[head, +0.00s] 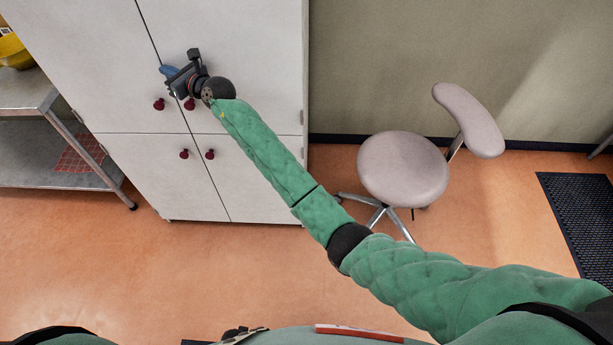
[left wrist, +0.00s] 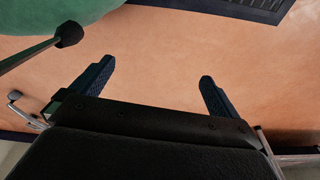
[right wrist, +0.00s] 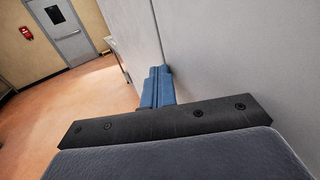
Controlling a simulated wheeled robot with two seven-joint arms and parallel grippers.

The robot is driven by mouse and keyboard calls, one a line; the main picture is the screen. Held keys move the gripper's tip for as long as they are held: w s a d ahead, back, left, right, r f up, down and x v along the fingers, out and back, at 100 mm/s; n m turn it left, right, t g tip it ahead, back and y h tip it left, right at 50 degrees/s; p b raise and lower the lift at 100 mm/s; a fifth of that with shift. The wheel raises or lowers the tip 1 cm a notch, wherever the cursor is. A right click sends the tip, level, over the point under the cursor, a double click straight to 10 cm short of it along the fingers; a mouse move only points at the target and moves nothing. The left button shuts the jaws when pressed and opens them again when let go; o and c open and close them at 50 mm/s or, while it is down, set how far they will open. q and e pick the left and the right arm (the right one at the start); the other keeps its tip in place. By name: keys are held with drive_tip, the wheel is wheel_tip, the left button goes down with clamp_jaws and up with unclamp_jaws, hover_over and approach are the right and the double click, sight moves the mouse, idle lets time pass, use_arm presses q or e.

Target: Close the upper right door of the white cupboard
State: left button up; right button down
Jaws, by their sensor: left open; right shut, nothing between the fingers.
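The white cupboard (head: 160,185) stands against the wall in the head view. Its upper right door (head: 262,55) looks flush with the upper left door (head: 85,50), with only a thin dark seam between them. My right gripper (head: 168,73) is shut and empty at the seam, above the dark red knobs (head: 189,104). In the right wrist view its blue fingers (right wrist: 160,76) point at the cupboard front (right wrist: 235,55) by the seam; they are at or very near the surface. My left gripper (left wrist: 154,82) is open and empty above the floor in the left wrist view.
A grey stool (head: 402,168) with a backrest stands right of the cupboard. A metal shelf table (head: 60,168) with a yellow bowl (head: 12,50) is at the left. A dark mat (head: 580,215) lies at the right. The orange floor before the cupboard is clear.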

drive_tip(key=shift+w+r, duration=0.15)
drive_tip(key=shift+r, duration=0.1)
use_arm(q)
wheel_tip(320, 180, up, 5)
drive_tip(key=w+d+b, duration=0.2)
drive_tip(key=d, duration=0.1)
drive_tip(key=shift+w, duration=0.15)
use_arm(e)
drive_tip(key=v, duration=0.8)
drive_tip(key=shift+f, duration=0.25)
